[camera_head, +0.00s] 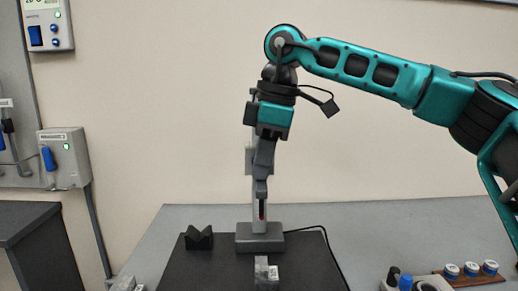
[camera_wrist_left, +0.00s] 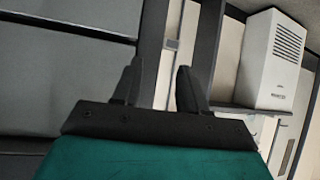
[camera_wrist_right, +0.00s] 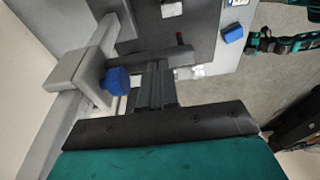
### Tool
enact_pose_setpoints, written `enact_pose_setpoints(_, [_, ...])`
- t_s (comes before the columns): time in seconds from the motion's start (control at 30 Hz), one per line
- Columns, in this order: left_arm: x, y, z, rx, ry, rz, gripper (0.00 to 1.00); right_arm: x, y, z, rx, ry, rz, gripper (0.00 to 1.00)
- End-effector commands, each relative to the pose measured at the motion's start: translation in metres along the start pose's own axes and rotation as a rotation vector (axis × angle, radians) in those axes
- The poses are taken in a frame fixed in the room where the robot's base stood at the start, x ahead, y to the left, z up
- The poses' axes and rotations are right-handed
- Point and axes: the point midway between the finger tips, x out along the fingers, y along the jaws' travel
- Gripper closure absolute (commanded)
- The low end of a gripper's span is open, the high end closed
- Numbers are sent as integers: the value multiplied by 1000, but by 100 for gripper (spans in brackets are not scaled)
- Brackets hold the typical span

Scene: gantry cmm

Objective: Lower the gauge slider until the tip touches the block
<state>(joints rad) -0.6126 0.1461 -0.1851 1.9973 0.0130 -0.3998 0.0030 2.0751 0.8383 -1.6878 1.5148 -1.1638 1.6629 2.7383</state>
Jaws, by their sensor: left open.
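The height gauge stands on a black plate in the head view, with a grey base (camera_head: 260,238) and an upright column. Its grey slider (camera_head: 249,160) shows beside my right gripper; the right wrist view shows the slider (camera_wrist_right: 78,78) with a blue knob (camera_wrist_right: 116,80) and a dark arm (camera_wrist_right: 182,54). A red-marked tip (camera_head: 262,211) is below. The grey block (camera_head: 262,272) lies on the plate in front of the base. My right gripper (camera_head: 262,193) points down, fingers close together, at the arm; contact is unclear. My left gripper (camera_wrist_left: 158,78) is open and empty.
A black V-block (camera_head: 199,238) sits left of the gauge base. A cable runs off the base to the right. Several blue-lidded jars (camera_head: 471,269) stand on a wooden strip at the lower right. Wall boxes (camera_head: 64,157) are at the left.

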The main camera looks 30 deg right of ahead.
Motion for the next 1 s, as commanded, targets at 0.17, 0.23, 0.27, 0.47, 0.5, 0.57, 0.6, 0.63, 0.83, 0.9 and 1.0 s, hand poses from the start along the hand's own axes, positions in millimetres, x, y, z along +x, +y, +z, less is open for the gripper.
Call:
enact_pose_setpoints(0.17, [4, 2, 1, -1, 2, 6, 57, 11, 0, 2, 0, -1, -1, 100])
enact_pose_setpoints(0.23, [5, 3, 2, -2, 3, 9, 57, 14, 0, 3, 0, 0, -2, 100])
enact_pose_setpoints(0.27, [6, 4, 2, -2, 3, 10, 57, 15, 0, 3, 0, 0, -2, 100])
enact_pose_setpoints(0.47, [9, 7, 4, -2, 3, 19, 57, 24, 0, 5, 0, 0, -2, 100])
enact_pose_setpoints(0.5, [10, 8, 4, -2, 4, 22, 57, 25, 0, 5, 0, 0, -2, 100])
enact_pose_setpoints(0.57, [10, 9, 3, -2, 5, 25, 57, 28, 0, 6, -1, 0, -1, 100])
enact_pose_setpoints(0.6, [11, 10, 3, -3, 7, 27, 57, 30, 0, 6, -1, 0, -1, 100])
enact_pose_setpoints(0.63, [11, 10, 3, -3, 8, 28, 57, 31, 0, 6, -1, 0, -1, 100])
enact_pose_setpoints(0.83, [16, 11, 4, -3, 12, 31, 57, 40, 0, 8, 0, -1, -1, 100])
enact_pose_setpoints(0.9, [17, 11, 5, -3, 13, 31, 57, 43, 0, 9, 0, -1, -1, 100])
enact_pose_setpoints(1.0, [19, 11, 6, -3, 14, 32, 57, 48, 0, 10, 0, -1, -1, 100])
